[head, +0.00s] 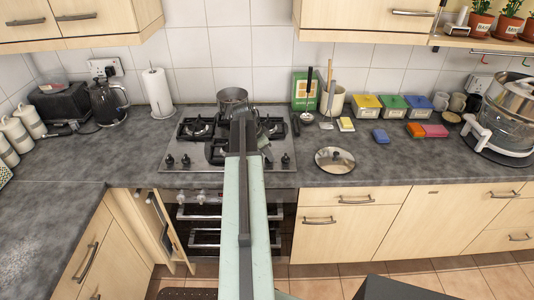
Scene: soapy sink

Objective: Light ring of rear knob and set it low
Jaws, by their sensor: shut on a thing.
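The gas hob (281,128) is set in the worktop, with black pan supports and several burners. A steel pot (232,97) stands at the rear middle of the hob. I see no flame. I cannot tell the knob's setting.
A glass lid (335,160) lies on the worktop right of the hob. A utensil pot (332,100), sponges (381,136) and coloured boxes (391,108) stand further right. A kettle (108,102) and paper roll (157,92) stand left. A narrow cabinet door (163,228) stands open below.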

